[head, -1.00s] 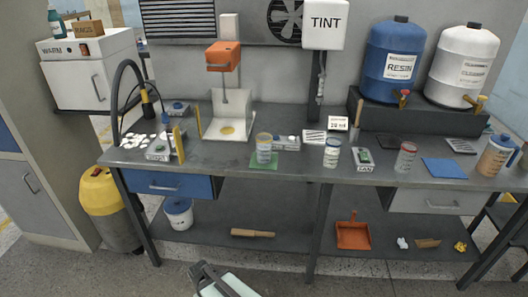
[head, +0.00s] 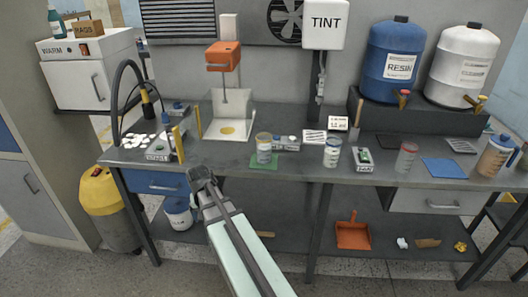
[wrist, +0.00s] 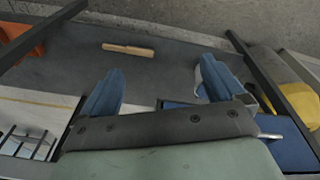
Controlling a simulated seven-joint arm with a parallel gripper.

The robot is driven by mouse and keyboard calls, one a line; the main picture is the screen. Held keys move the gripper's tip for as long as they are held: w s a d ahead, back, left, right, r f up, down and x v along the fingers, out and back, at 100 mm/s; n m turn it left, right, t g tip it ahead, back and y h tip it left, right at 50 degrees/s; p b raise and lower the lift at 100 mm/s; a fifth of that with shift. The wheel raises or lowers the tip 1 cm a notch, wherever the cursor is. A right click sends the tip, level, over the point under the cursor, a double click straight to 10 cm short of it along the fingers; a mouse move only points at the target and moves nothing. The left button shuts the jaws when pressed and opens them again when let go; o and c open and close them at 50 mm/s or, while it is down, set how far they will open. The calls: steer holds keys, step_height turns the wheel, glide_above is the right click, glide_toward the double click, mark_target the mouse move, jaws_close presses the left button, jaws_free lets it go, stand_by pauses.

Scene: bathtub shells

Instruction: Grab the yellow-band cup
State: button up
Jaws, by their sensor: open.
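The yellow-band cup (head: 264,148) is a clear cup with a yellow band near its rim. It stands upright on a green mat (head: 264,166) near the front of the workbench in the head view. My gripper (head: 201,174) is at the bench's front edge, left of the cup and apart from it. In the wrist view its two blue fingers are spread with nothing between them, so my gripper (wrist: 163,72) is open and empty. The cup does not show in the wrist view.
A mixer stand (head: 226,120) is behind-left. A wooden roller (wrist: 128,49) lies on the lower shelf.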

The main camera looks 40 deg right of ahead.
steer(key=w+d+r+m+h, duration=0.1)
steer(key=w+d+r+m, duration=0.25)
steer(key=d+r, duration=1.05)
step_height(320, 180, up, 15)
steer(key=m+h, duration=0.2)
steer(key=m, duration=0.3)
glide_above(265, 144)
steer(key=a, duration=0.2)
steer(key=shift+n+t, duration=0.25)
steer(key=shift+t, duration=0.15)
steer(key=shift+w+a+x, duration=0.1)
steer(key=shift+x, duration=2.2)
steer(key=shift+w+a+x, duration=0.1)
steer(key=shift+x, duration=2.15)
steer(key=shift+w+a+x, duration=0.1)
steer(key=shift+w+x, duration=0.05)
steer(key=shift+x, duration=2.15)
steer(key=shift+c, duration=0.4)
steer(key=c, duration=1.2)
steer(key=shift+o, duration=0.2)
